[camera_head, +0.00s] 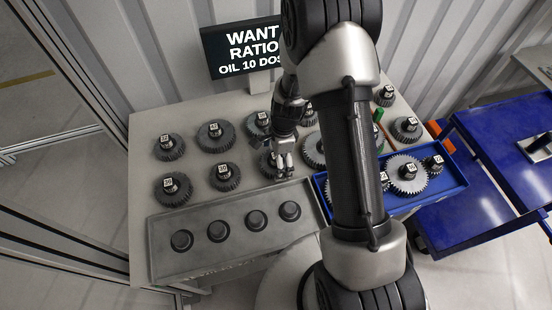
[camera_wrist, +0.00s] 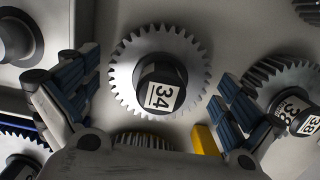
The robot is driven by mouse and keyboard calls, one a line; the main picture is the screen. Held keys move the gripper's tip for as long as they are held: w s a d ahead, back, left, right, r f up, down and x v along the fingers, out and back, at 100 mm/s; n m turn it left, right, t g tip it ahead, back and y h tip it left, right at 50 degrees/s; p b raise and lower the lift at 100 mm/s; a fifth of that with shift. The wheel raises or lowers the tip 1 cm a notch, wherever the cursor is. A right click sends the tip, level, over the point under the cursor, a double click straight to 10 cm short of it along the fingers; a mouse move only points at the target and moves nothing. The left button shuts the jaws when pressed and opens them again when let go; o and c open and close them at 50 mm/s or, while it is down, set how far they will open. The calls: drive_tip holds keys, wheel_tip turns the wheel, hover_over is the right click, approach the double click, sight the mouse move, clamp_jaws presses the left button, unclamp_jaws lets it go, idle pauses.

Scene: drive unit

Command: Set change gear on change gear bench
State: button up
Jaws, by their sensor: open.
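My gripper (camera_head: 283,166) is open and points down over the grey change gear bench (camera_head: 145,130). In the wrist view, my gripper (camera_wrist: 158,85) has its blue-padded fingers spread on either side of a toothed metal gear (camera_wrist: 125,72) with a black hub labelled 34. The fingers look apart from this gear. In the head view my gripper partly hides this gear (camera_head: 264,164). Several other dark gears with numbered hubs stand on the bench, such as one at the left (camera_head: 173,190). I cannot tell how high my fingers are above the bench.
A grey plate (camera_head: 200,258) with several black round studs lies along the front edge. A blue tray (camera_head: 455,180) with gears stands at the right, partly behind my arm. A black sign (camera_head: 243,50) stands behind the bench. A blue trolley (camera_head: 490,180) is at the far right.

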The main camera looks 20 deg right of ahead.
drive_tip(key=r+p, duration=0.1)
drive_tip(key=r, duration=0.3)
drive_tip(key=d+r+p, duration=0.1)
drive_tip(key=r, duration=0.3)
drive_tip(key=r+p, duration=0.1)
drive_tip(key=r, duration=0.3)
drive_tip(key=shift+d+r, duration=0.1)
drive_tip(key=shift+d, duration=0.1)
drive_tip(key=s+a+r+n+t, duration=0.1)
drive_tip(key=s+r+n, duration=0.35)
drive_tip(key=r, duration=0.45)
drive_tip(key=s+a+r+n+t, duration=0.1)
drive_tip(key=s+r+n, duration=0.35)
drive_tip(key=r, duration=0.55)
drive_tip(key=s+r+n+t, duration=0.1)
drive_tip(key=s+r+n, duration=0.2)
drive_tip(key=s, duration=0.3)
drive_tip(key=s+r+n+t+h, duration=0.1)
drive_tip(key=s+r+n, duration=0.2)
drive_tip(key=s+n, duration=0.3)
drive_tip(key=shift+s+d+r+t, duration=0.2)
drive_tip(key=shift+s+d+t, duration=0.05)
drive_tip(key=shift+d+t, duration=0.1)
